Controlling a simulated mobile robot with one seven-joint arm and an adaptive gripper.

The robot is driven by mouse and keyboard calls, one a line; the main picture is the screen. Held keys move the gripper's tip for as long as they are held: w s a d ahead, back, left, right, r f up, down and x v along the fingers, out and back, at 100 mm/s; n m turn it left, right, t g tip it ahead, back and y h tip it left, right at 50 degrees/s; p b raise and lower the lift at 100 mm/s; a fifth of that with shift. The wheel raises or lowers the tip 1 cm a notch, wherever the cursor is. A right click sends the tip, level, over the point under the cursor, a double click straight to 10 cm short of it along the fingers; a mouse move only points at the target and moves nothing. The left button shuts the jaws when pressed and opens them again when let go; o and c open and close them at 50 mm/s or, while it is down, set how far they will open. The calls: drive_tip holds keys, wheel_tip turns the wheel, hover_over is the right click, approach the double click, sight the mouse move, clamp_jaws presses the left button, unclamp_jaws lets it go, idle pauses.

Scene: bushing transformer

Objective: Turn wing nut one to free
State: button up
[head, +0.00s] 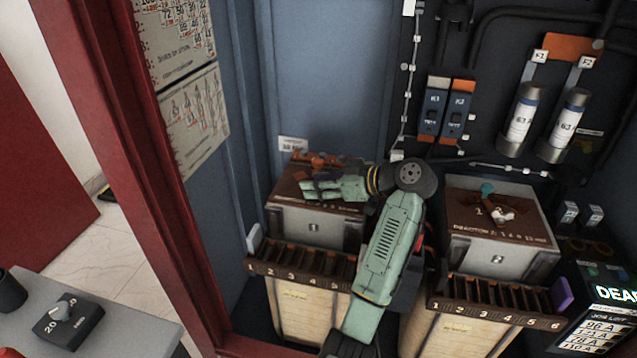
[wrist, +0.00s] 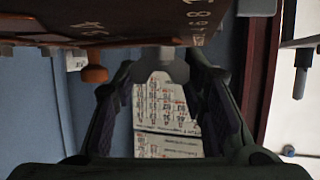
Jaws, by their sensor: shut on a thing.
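My gripper (head: 312,188) reaches left over the brown top of the left transformer box (head: 318,235). In the wrist view my gripper (wrist: 165,70) has its fingers on either side of a grey piece (wrist: 160,68) below the brown plate. This piece looks like wing nut one, but its shape is mostly hidden by the fingers. An orange-brown fitting (head: 318,159) sits at the back of the left top; an orange knob (wrist: 95,73) shows left of my fingers in the wrist view.
The right transformer box (head: 470,245) carries a pale wing-shaped piece (head: 503,213) and a teal knob (head: 487,188) on top. Terminal strips (head: 300,280) line the fronts. The red cabinet frame (head: 165,200) stands at left. Cylindrical fuses (head: 520,118) are at upper right.

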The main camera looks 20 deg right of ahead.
drive_tip(key=o, duration=1.2)
drive_tip(key=v, duration=1.2)
